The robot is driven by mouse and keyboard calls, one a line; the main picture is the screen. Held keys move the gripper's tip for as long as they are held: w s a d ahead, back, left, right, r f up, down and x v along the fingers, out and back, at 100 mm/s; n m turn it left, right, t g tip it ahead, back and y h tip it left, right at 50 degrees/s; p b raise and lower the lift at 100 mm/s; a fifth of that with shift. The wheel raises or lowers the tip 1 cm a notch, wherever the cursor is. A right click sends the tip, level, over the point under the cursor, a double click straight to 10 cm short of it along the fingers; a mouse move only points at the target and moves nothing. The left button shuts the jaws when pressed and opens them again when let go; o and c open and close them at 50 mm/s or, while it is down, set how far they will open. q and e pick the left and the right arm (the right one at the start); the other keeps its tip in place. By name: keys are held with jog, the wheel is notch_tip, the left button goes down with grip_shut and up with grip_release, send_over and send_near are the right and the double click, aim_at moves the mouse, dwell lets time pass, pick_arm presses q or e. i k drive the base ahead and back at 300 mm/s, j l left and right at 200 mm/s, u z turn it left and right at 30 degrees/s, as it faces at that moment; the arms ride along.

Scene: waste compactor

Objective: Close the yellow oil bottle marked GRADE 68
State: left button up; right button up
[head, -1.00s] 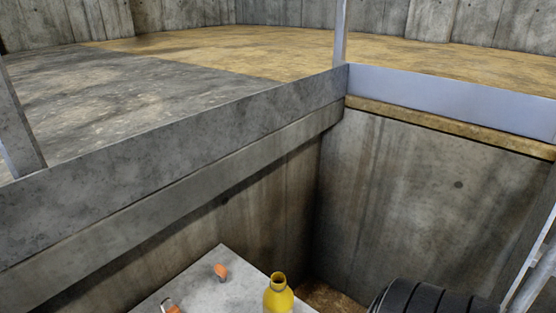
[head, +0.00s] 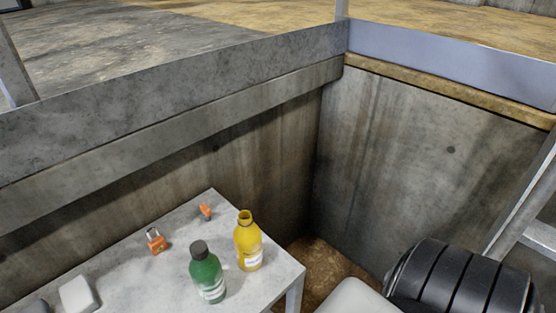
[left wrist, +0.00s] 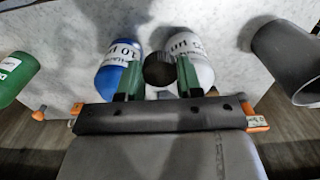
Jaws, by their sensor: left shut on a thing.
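The yellow bottle (head: 248,243) stands upright on the grey table in the head view, near the corner at right. Its neck shows a dark round mouth with no cap on it; its label is too small to read. In the left wrist view my left gripper (left wrist: 159,82) is shut on a round black cap (left wrist: 159,68), held between its green fingers. The yellow bottle does not show in that view, and the left gripper does not show in the head view. My right gripper is in neither view.
A green bottle (head: 207,274) with a dark cap stands left of the yellow one on the table (head: 172,215). An orange padlock (head: 156,241) and small orange item (head: 205,211) lie behind. The wrist view shows a blue bottle (left wrist: 112,77), a white bottle (left wrist: 200,68) and a grey cylinder (left wrist: 288,60).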

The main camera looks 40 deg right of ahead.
aim_at(247, 235)
jog(key=k+l+z, duration=0.2)
jog(key=z, duration=1)
jog(key=k+l, duration=0.1)
